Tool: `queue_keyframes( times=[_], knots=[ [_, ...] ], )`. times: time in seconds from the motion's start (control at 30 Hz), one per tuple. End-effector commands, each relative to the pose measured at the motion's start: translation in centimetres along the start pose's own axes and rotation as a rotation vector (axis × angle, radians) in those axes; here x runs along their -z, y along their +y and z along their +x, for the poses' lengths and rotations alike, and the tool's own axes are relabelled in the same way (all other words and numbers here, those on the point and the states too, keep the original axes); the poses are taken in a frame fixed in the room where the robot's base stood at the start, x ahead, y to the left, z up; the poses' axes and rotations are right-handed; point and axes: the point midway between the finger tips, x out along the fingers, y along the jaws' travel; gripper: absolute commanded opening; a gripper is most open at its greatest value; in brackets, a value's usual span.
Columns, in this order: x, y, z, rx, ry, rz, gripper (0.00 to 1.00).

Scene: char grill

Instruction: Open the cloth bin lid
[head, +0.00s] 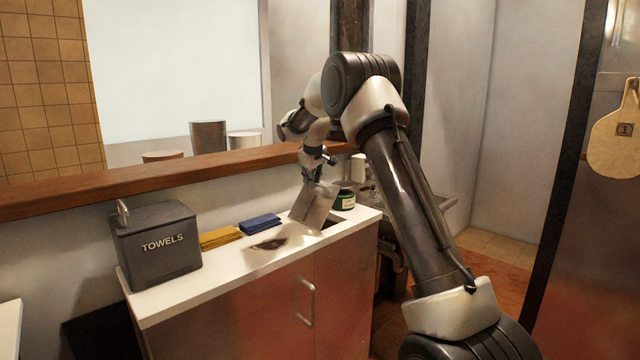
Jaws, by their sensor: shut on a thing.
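A flat grey metal lid (314,206) stands tilted up over a dark opening (333,221) in the white counter, at the middle of the head view. My gripper (318,177) is at the lid's upper edge and shut on it; the fingers are small and partly hidden, so the exact grip is unclear. A dark grey box (158,250) labelled TOWELS, with a metal handle (123,212) on top, stands at the counter's left end, and its top looks closed. My gripper is well to the right of this box.
A folded yellow cloth (220,238) and a blue cloth (260,224) lie between box and lid. A green jar (344,201) stands right of the lid. A wooden ledge (130,183) runs behind the counter.

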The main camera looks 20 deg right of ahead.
Motion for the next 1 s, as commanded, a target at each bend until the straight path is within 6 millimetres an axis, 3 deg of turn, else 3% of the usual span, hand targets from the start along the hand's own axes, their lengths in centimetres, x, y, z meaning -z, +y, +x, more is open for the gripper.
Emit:
queue_keyframes(
  times=[0.03,0.7,1.0],
  knots=[
    [-0.8,-2.2,0.9,-0.009,-0.029,-0.021,0.0],
    [0.2,-9.6,-1.5,-0.521,-0.02,-0.239,0.0],
    [0.1,-11.9,-1.5,-0.611,-0.02,-0.271,0.0]
  ],
)
